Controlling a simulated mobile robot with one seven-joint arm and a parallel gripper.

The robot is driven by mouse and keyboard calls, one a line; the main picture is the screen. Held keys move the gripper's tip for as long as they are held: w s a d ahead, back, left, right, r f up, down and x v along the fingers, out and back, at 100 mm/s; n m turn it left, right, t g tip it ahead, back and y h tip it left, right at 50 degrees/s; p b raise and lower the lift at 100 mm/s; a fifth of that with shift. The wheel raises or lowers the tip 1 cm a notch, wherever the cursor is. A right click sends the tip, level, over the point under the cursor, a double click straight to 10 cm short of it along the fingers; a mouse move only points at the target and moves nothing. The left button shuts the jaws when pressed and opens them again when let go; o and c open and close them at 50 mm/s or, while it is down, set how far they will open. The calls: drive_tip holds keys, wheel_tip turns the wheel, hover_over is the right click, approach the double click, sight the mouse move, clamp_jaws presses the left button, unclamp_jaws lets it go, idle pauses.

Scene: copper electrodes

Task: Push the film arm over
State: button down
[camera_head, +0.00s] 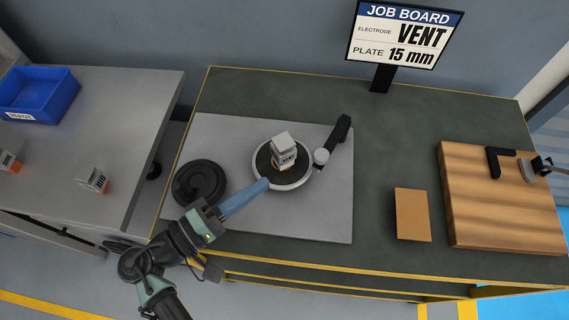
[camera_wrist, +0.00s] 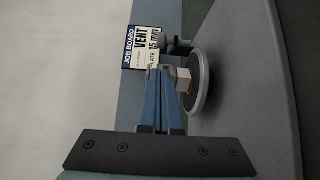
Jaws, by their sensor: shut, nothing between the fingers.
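The film arm (camera_head: 338,136) is a black bar with a pale round knob at its near end. It lies at the right edge of a round dark disc with a light rim (camera_head: 290,180) on a grey plate. A small grey labelled block with a copper-coloured base (camera_head: 284,150) stands on the disc; its label is too small to read. My gripper (camera_head: 266,184) has long blue fingers, shut and empty, with tips at the disc's near left edge, left of the film arm.
A black round disc (camera_head: 199,182) lies left of my fingers. A job board (camera_head: 404,34) reads VENT, 15 mm. A brown card (camera_head: 412,214) and a wooden board (camera_head: 500,205) with tools lie right. A side table holds a blue bin (camera_head: 38,94) and more blocks.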

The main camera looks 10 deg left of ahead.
drive_tip(key=p+x, duration=0.2)
drive_tip(key=x, duration=0.7)
drive_tip(key=shift+w+d, duration=0.25)
drive_tip(key=shift+s, duration=0.1)
